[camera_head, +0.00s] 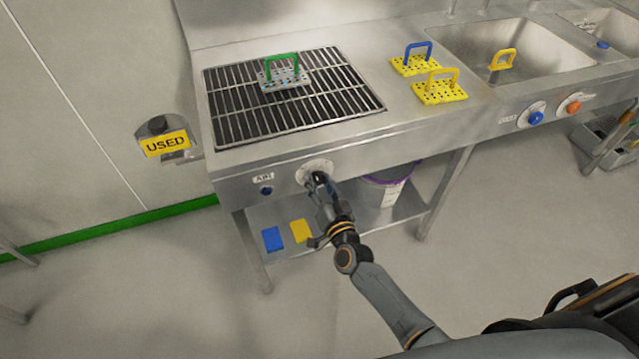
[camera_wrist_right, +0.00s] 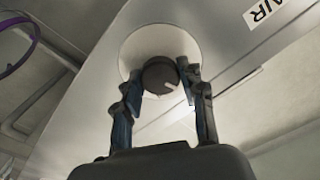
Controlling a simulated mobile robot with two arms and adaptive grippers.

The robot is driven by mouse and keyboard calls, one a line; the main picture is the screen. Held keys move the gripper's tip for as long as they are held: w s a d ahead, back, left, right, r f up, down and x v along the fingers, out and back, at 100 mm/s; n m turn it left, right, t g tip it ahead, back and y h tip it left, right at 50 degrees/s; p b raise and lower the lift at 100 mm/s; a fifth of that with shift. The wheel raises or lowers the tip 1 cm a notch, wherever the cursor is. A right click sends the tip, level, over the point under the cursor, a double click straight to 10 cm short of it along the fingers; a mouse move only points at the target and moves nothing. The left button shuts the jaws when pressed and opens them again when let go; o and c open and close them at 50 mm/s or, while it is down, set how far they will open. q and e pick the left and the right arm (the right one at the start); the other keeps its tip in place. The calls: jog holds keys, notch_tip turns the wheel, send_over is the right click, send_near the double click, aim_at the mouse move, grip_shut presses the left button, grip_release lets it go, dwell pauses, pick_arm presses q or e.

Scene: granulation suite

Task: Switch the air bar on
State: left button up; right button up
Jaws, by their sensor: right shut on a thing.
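The air bar's knob is a dark round knob (camera_wrist_right: 160,75) with a white pointer mark, set on a pale round dial plate (camera_head: 315,168) on the front panel of the steel bench. My right gripper (camera_head: 319,182) is at the dial. In the right wrist view its two fingers (camera_wrist_right: 163,84) are on either side of the knob, shut on it. In the head view the gripper hides most of the knob. My left gripper is not in view.
A slatted grate (camera_head: 345,108) is on the bench above, with a green-handled rack (camera_head: 284,78) on it. Yellow racks (camera_head: 440,92) stand beside the sink (camera_head: 520,75). A "USED" sign (camera_head: 165,143) is left of the bench. A bucket (camera_head: 383,190) stands on the shelf below.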

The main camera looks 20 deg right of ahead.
jog(key=m+b, duration=0.1)
jog(key=m, duration=0.5)
jog(key=m+b, duration=0.2)
jog(key=m, duration=0.4)
dwell(0.6)
jog(key=o, duration=1.2)
jog(key=shift+c, duration=0.2)
jog(key=shift+s, duration=0.15)
jog(key=s, duration=1.1)
jog(key=shift+s+d, duration=0.25)
jog(key=shift+s, duration=0.1)
jog(key=shift+f, duration=0.1)
